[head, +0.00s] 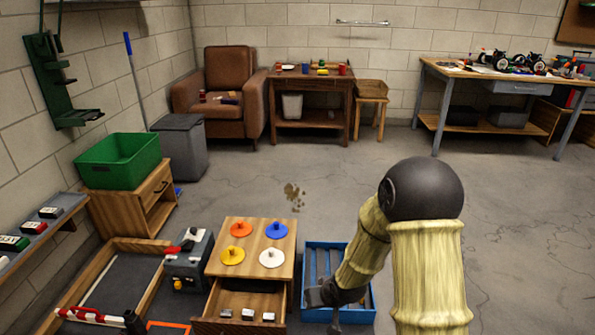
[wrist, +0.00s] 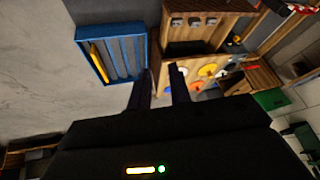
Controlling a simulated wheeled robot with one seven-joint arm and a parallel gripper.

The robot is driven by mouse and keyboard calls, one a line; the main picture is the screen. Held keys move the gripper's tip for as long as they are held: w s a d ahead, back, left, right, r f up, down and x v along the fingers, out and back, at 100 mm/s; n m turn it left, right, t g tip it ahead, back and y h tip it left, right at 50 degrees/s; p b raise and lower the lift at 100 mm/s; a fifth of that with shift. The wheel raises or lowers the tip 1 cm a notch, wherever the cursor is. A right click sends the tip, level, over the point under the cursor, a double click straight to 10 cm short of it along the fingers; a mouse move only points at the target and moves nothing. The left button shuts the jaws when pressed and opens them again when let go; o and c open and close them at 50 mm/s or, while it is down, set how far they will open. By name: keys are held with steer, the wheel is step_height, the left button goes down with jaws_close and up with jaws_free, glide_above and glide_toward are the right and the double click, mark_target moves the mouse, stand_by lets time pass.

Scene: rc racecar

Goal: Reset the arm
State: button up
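My arm, in yellowish covers with a dark round joint, reaches down at the right of the middle in the head view. My forearm hides part of the tray in the head view.
A wooden drawer box (head: 255,222) with coloured knobbed discs stands left of the tray, its drawer open with small grey blocks inside. The floor at the right is clear.

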steer(key=s+d+r+m+g+h+p, duration=0.1)
steer(key=s+d+r+p, duration=0.1)
steer(key=s+d+r, duration=0.5)
steer(key=s+d+r+m+g+h+p, duration=0.1)
steer(key=s+d+r+g+h+p, duration=0.15)
steer(key=s+r, duration=0.85)
step_height(320, 180, up, 38)
steer(key=w+p, duration=0.1)
steer(key=p, duration=3.7)
steer(key=shift+w+t+y, duration=0.35)
steer(key=shift+t, duration=0.1)
